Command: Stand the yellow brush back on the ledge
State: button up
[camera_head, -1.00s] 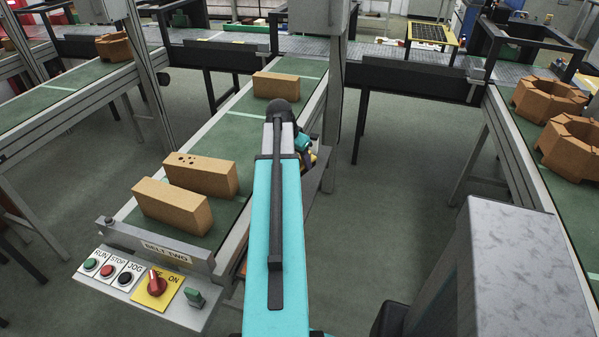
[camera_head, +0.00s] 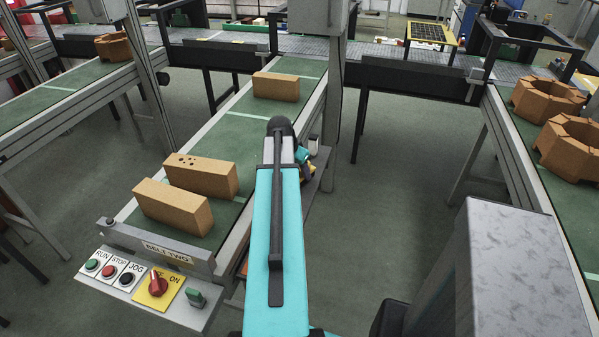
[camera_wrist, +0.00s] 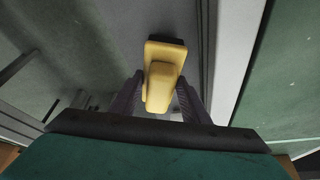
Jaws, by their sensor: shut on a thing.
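The yellow brush (camera_wrist: 163,75) is between the two dark fingers of my gripper (camera_wrist: 160,100) in the wrist view, and the fingers are shut on it. A grey surface, seemingly the ledge, lies below it there; I cannot tell whether the brush touches it. In the head view my arm hides most of the gripper, and only a bit of yellow (camera_head: 308,171) shows beside the belt's right rail. The narrow grey ledge (camera_head: 319,182) runs along that rail, partly hidden by my arm.
Bricks stand on the green belt, two near (camera_head: 172,205) and one farther back (camera_head: 276,87). A grey post (camera_head: 333,90) rises by the ledge. A small pale object (camera_head: 313,145) shows near the gripper. The control panel (camera_head: 150,285) is at the front.

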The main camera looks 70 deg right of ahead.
jog(key=shift+f, duration=0.5)
jog(key=shift+f, duration=0.15)
jog(key=o, duration=1)
jog(key=shift+b+v, duration=0.95)
jog(key=shift+v, duration=5.2)
jog(key=shift+s, duration=0.1)
